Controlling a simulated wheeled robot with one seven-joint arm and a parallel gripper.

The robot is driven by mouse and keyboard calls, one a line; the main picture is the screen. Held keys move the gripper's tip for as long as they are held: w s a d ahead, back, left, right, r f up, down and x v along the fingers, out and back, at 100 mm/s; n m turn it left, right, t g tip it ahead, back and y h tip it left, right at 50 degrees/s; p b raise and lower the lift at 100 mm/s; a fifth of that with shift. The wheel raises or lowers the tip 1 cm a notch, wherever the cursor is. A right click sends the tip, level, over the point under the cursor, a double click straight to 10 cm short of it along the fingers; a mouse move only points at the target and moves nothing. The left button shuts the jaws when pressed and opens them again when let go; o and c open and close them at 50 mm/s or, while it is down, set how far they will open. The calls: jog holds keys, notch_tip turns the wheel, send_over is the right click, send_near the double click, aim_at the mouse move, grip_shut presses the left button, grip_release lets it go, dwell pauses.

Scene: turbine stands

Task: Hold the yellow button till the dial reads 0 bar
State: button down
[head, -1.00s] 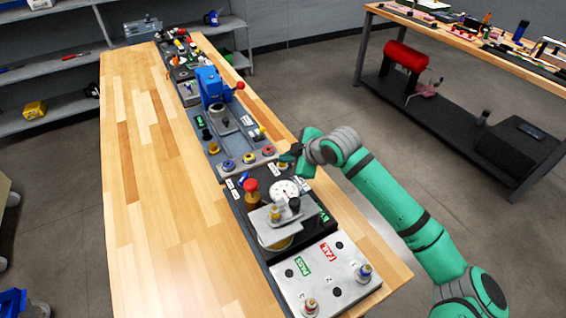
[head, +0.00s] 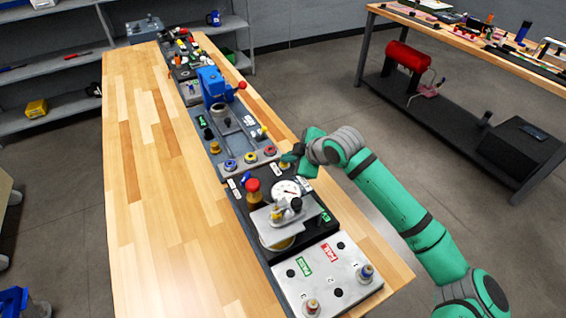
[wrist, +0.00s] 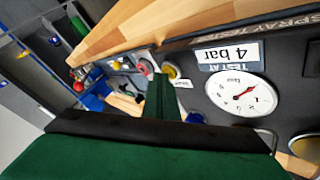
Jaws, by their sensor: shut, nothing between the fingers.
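The yellow button (wrist: 170,71) sits on the dark spray-test panel, just beside the tip of my gripper (wrist: 160,84) in the wrist view. In the head view my gripper (head: 288,158) is over the panel, and a bit of the yellow button (head: 284,166) shows below it. My gripper is shut and empty. I cannot tell whether its tip touches the button. The white round dial (wrist: 240,94) shows upside down in the wrist view, its red needle slanting to the upper right, off a level line. The dial (head: 286,189) stands nearer than the button in the head view.
A "TEST AT 4 bar" label (wrist: 230,55) is beside the dial. A red-topped knob (head: 253,187) and a metal fixture (head: 270,218) stand near it. A grey panel with blue, yellow and red buttons (head: 250,157) lies beyond. The wooden bench top (head: 160,190) is clear at left.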

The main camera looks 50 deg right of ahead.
aim_at(287, 165)
jog(key=shift+w+a, duration=0.2)
dwell(0.6)
dwell(0.4)
jog(key=shift+r, duration=0.45)
jog(key=shift+s+d+r, duration=0.2)
jog(key=shift+s+r, duration=0.05)
jog(key=shift+r, duration=0.15)
jog(key=shift+w+a+r, duration=0.1)
jog(key=shift+w+r, duration=0.05)
jog(key=shift+r, duration=1.1)
jog(key=shift+w+a+r, duration=0.1)
jog(key=shift+r, duration=1.15)
jog(key=shift+s+d, duration=0.2)
